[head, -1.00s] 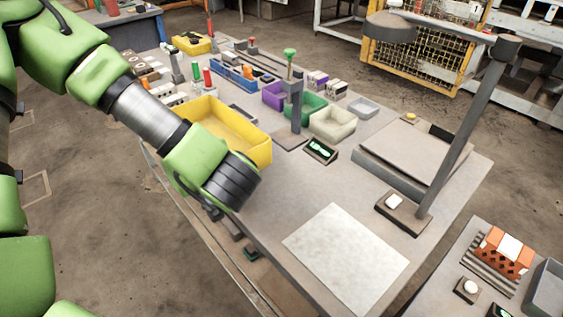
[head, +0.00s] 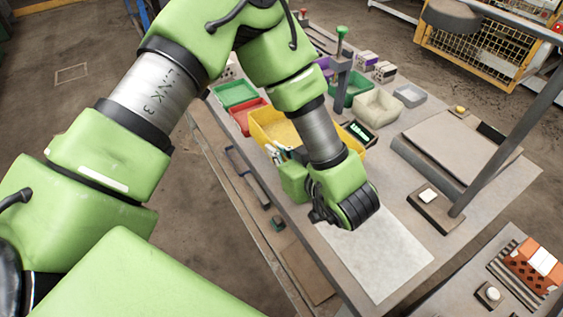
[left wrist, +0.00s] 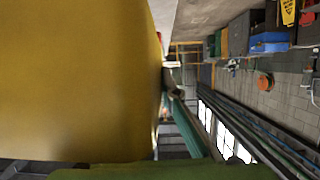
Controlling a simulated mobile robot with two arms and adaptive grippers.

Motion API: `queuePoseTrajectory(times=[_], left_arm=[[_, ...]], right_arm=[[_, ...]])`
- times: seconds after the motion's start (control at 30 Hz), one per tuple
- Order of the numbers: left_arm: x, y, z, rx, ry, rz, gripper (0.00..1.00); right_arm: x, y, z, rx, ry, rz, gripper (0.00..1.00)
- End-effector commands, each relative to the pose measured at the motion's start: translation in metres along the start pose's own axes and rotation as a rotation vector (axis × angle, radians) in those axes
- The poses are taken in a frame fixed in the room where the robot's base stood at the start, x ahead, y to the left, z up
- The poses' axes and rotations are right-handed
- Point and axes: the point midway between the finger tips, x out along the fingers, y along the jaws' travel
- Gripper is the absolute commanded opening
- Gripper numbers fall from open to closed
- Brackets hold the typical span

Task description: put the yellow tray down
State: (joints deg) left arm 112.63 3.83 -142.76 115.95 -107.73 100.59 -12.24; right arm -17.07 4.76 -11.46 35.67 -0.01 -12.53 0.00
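The yellow tray (head: 281,131) is over the middle of the workbench in the head view, partly hidden behind my left forearm. Its yellow wall (left wrist: 75,75) fills the left side of the left wrist view, very close to the camera. My left gripper (head: 280,154) is at the tray's near wall and shut on it; its fingertips are largely hidden. I cannot tell whether the tray's underside touches the bench. My right gripper is not in view.
A red bin (head: 247,116) and a green bin (head: 235,92) stand left of the tray. A pale sheet (head: 385,260) lies on the clear near part of the bench.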

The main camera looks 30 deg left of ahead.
Motion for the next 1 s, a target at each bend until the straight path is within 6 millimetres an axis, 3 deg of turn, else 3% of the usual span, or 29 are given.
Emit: queuePoseTrajectory(times=[0.2,0.4,0.83,0.9,1.0], left_arm=[[-0.003,0.009,0.018,0.000,0.002,0.001,0.00],[0.008,0.008,0.042,-0.001,0.004,-0.003,0.00],[0.011,0.008,0.049,-0.003,0.004,-0.001,0.00],[0.011,0.008,0.048,-0.001,0.002,-0.001,0.21],[0.011,0.008,0.048,-0.001,0.002,-0.001,0.21]], right_arm=[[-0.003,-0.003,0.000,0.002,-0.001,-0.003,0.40],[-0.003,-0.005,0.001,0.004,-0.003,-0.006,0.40],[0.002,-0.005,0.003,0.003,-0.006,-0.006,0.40],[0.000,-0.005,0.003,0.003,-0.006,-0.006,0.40],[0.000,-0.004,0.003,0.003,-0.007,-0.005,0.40]])
